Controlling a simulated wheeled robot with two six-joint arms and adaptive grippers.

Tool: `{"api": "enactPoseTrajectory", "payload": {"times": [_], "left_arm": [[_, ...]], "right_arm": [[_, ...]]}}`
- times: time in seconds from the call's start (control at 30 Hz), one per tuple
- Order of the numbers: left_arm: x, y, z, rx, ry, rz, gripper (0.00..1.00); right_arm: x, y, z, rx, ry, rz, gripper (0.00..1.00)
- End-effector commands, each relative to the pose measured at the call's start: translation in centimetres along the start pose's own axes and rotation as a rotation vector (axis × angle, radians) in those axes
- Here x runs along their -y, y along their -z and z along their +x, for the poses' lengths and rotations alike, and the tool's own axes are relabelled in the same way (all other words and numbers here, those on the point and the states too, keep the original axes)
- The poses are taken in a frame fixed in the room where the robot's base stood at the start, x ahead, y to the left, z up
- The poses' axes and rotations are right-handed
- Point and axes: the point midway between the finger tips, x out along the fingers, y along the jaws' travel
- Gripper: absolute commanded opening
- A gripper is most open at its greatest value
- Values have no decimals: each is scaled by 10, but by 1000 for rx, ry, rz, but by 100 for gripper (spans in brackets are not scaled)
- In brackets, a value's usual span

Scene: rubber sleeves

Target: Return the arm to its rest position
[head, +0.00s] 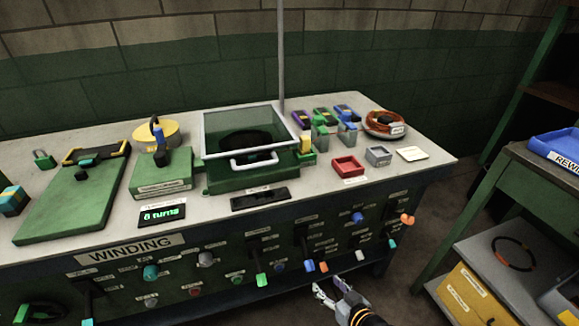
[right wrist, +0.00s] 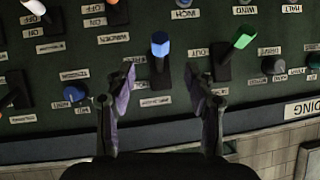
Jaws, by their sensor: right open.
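My right gripper (head: 328,290) is low at the front of the winding bench, in front of the lower edge of its control panel. It is open and nothing shows between its fingers. In the right wrist view the same gripper (right wrist: 160,95) has its two fingers spread apart, with a blue-tipped lever (right wrist: 160,46) showing between and beyond them. I cannot tell whether a finger touches the panel. My left gripper is not in view.
The green control panel (head: 205,262) carries several levers and knobs; a green-tipped lever (right wrist: 240,42) is close to the fingers. The bench top (head: 330,205) holds a glass-lidded green machine (head: 250,180) and small trays. A shelf unit (head: 490,235) stands at the right, with floor between.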

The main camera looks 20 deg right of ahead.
Motion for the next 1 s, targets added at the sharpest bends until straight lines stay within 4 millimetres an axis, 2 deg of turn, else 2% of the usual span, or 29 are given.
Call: {"api": "enactPoseTrajectory", "payload": {"times": [0.07,0.17,0.27,0.3,0.37,0.4,0.5,0.6,0.7,0.8,1.0], "left_arm": [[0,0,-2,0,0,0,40],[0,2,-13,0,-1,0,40],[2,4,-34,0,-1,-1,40],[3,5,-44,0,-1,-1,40],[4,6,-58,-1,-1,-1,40],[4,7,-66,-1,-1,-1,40],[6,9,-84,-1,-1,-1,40],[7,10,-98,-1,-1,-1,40],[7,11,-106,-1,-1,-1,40],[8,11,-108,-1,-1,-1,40],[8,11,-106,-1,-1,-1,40]], "right_arm": [[-2,-3,1,7,-4,0,54],[-14,-29,5,71,-36,-2,54],[-40,-90,7,213,-100,-8,54],[-50,-121,4,285,-128,-12,54],[-64,-169,-5,397,-165,-19,54],[-70,-200,-15,471,-185,-23,54],[-78,-267,-49,648,-220,-36,54],[-77,-318,-87,796,-234,-46,54],[-73,-349,-118,899,-236,-55,54],[-69,-365,-135,952,-235,-59,54],[-69,-372,-140,968,-235,-60,54]]}}
